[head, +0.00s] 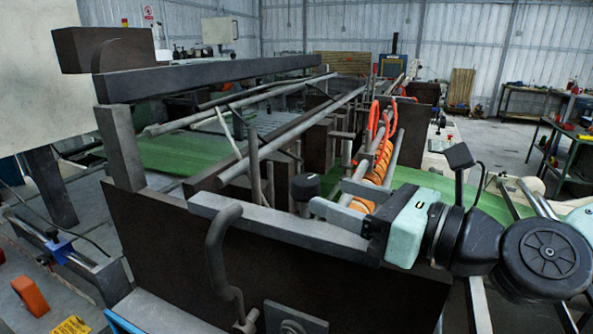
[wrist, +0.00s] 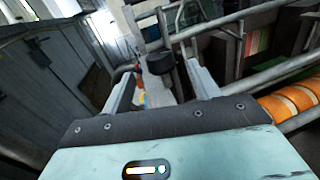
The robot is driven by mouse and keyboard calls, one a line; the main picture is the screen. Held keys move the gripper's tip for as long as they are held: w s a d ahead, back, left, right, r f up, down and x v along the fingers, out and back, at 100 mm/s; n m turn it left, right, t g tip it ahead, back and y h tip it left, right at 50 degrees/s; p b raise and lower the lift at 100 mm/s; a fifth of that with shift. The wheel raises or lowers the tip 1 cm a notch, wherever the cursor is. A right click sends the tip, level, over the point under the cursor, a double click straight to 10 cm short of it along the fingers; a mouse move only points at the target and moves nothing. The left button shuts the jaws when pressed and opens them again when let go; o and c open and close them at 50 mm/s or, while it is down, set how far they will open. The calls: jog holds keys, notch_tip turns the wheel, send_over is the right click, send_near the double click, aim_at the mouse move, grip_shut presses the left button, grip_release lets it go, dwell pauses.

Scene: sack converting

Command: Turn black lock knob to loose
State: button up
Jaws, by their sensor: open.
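The black lock knob (head: 305,187) is a short dark cylinder at the machine's near end, just beyond my fingertips in the head view. My gripper (head: 327,195) is open, with its two grey fingers pointing left toward the knob. In the wrist view the knob (wrist: 160,62) appears between the fingers of my gripper (wrist: 160,66), ahead of the palm. No contact with the knob is visible, and the exact gap is hard to tell. The knob's underside and its mount are partly hidden.
A grey frame bar (head: 280,228) runs below my gripper, with a bent pipe handle (head: 217,255) at its front. An orange-striped roller (head: 380,160) and metal rails lie close beside my fingers. A long dark beam (head: 210,75) crosses higher at the left.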

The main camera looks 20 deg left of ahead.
aim_at(297, 176)
jog(key=p+x, duration=0.2)
jog(key=x, duration=0.5)
jog(key=shift+s+r, duration=0.1)
jog(key=shift+w+a, duration=0.25)
jog(key=shift+a, duration=0.3)
jog(key=shift+c, duration=0.3)
jog(key=c, duration=0.9)
